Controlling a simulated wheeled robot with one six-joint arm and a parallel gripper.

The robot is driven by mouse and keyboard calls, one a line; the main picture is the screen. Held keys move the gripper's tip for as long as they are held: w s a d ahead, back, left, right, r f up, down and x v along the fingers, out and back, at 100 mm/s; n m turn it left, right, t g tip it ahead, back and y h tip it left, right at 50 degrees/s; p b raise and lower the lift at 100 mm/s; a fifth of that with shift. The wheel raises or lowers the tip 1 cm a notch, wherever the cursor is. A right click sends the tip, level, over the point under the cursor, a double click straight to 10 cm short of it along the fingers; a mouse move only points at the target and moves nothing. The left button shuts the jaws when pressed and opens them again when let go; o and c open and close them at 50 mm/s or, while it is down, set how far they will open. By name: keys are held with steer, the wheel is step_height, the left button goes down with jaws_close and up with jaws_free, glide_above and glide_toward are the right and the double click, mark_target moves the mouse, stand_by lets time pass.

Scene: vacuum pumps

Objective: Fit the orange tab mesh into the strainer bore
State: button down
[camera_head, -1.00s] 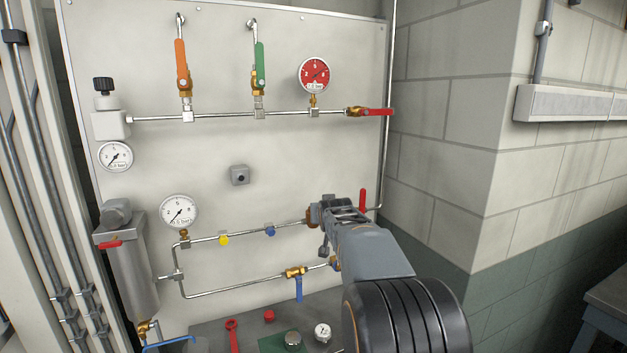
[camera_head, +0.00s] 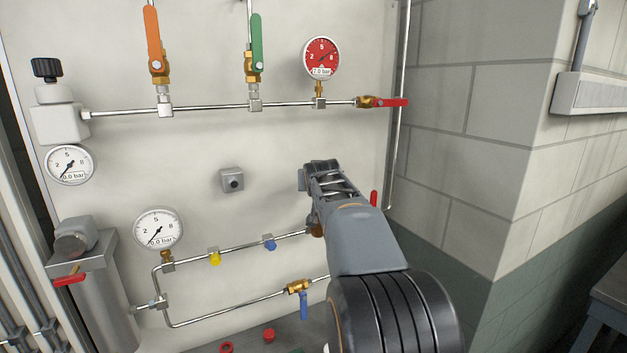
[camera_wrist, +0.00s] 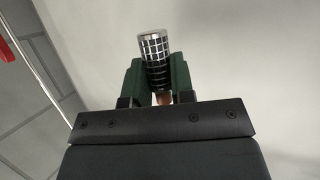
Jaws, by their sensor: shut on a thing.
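My gripper (camera_head: 312,180) is in front of the wall panel, above the right end of the middle pipe. In the wrist view its two dark green fingers are shut on a silver mesh cylinder (camera_wrist: 154,50), whose far end sticks out past the fingertips. A small orange-pink bit (camera_wrist: 163,98) shows between the fingers at the near end of the mesh. A brass-brown fitting (camera_head: 316,229) shows partly behind my gripper at the pipe's end; I cannot tell whether it holds the strainer bore. No open bore is clearly visible.
A grey block with a dark round centre (camera_head: 232,181) is on the panel left of my gripper. Gauges, pipes and valve handles surround it, including a red handle (camera_head: 374,199) close to the right. A shelf with red parts (camera_head: 268,335) is below.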

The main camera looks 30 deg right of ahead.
steer(key=shift+s+d, duration=0.3)
steer(key=shift+d, duration=0.1)
step_height(320, 180, down, 5)
steer(key=b, duration=0.5)
steer(key=shift+a+r, duration=0.1)
steer(key=shift+r, duration=0.1)
steer(key=shift+a, duration=0.1)
